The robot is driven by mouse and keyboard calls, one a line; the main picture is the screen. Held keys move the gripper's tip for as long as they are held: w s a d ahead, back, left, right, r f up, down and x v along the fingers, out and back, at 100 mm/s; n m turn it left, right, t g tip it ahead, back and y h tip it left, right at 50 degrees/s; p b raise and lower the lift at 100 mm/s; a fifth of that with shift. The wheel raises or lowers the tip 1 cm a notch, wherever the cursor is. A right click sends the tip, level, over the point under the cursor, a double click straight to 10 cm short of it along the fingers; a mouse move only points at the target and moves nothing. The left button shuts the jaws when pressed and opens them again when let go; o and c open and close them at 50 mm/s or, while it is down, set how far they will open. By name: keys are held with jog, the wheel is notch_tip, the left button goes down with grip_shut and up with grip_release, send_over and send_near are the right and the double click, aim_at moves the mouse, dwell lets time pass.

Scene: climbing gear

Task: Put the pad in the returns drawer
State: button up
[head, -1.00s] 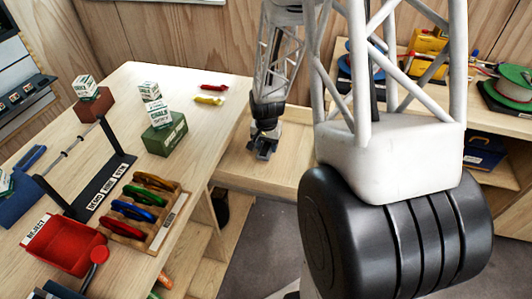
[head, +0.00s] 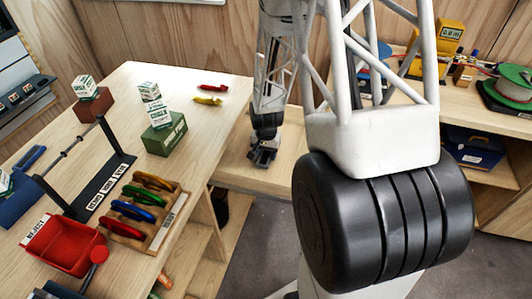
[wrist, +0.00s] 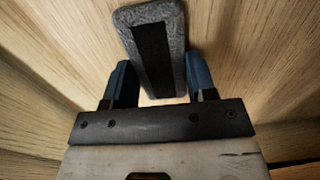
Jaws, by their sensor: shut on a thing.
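The pad (wrist: 155,50) is a grey fuzzy block with a black band, seen in the wrist view. It sits between the two blue fingers of my gripper (wrist: 160,85), which is shut on it. Light wood lies behind it. In the head view my gripper (head: 263,158) hangs at the back, by the wooden counter right of the bench; the pad cannot be made out clearly there. I cannot identify a returns drawer in either view.
The wooden bench (head: 200,120) at left holds a red reject bin (head: 65,245), a rack of coloured carabiners (head: 140,210), chalk boxes (head: 163,135) and a black-based bar stand (head: 105,185). A blue case (head: 472,148) sits on a shelf at right. My arm covers much of the middle.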

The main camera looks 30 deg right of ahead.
aim_at(266, 155)
jog(key=shift+f, duration=0.1)
jog(key=o, duration=0.9)
jog(key=shift+r, duration=6.15)
